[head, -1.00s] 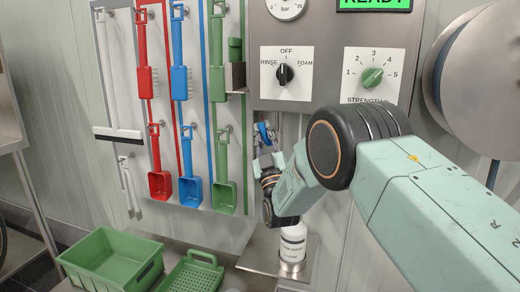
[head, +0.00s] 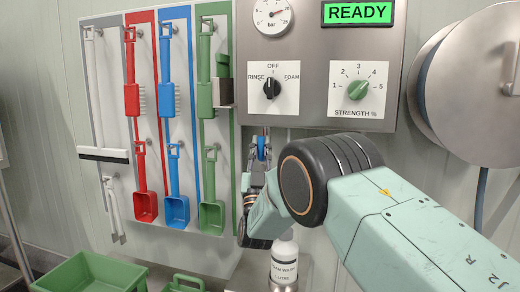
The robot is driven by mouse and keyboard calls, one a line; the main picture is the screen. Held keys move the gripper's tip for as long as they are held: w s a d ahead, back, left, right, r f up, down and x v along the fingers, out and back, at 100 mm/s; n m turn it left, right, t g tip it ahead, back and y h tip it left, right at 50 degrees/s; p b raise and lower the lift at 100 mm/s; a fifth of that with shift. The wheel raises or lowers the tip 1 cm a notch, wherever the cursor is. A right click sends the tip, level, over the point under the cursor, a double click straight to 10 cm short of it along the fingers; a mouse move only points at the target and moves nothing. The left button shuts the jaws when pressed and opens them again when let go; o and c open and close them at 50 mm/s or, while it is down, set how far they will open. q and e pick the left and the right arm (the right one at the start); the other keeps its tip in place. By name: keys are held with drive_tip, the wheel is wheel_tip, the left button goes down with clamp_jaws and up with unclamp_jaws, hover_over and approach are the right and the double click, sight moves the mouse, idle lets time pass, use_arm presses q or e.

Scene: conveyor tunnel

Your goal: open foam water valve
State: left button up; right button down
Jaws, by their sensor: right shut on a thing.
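The small blue valve handle (head: 262,147) is on the pipe under the grey control panel, left of centre in the head view. My right gripper (head: 260,163) is at the handle and shut on it. My own wrist and forearm hide much of the fingers and the lower pipe, so the exact grip and handle angle are hard to see. My left gripper is not in view.
The control panel (head: 315,112) holds a pressure gauge (head: 273,14), a green READY display (head: 358,12), a black selector knob (head: 271,88) and a green strength knob (head: 358,90). A white foam wash bottle (head: 284,262) stands below my wrist. Brushes and scoops hang at left. A hose reel (head: 470,90) is at right.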

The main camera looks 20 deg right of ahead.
drive_tip(key=c, duration=1.3)
unclamp_jaws()
drive_tip(key=shift+d, duration=0.1)
drive_tip(key=v, duration=1.2)
drive_tip(key=shift+f, duration=0.1)
